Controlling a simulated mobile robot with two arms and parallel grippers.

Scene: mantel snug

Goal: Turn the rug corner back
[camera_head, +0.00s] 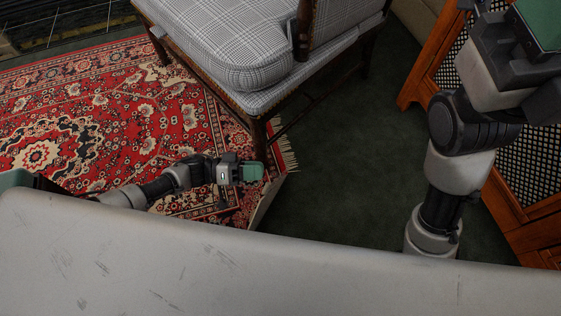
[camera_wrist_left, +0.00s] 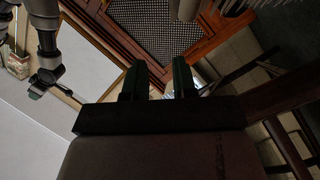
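The red patterned rug (camera_head: 95,105) lies on the dark green carpet in the head view. Its near right corner is by the chair's front leg, with pale fringe (camera_head: 288,152) along the end. A pale strip (camera_head: 266,200) shows along the rug edge below the fringe and looks raised or folded; part of it is hidden by my body. My left gripper (camera_head: 252,172) is low over the rug beside this edge; contact cannot be told. In the left wrist view its two fingers (camera_wrist_left: 159,80) are apart with nothing visible between them. My right gripper (camera_head: 540,25) is only partly visible, at the upper right.
A checked upholstered chair (camera_head: 240,50) stands partly on the rug, its leg (camera_head: 259,138) close to my left gripper. A wooden cabinet with mesh panels (camera_head: 530,160) stands at the right. Open dark carpet (camera_head: 345,150) lies between chair and cabinet.

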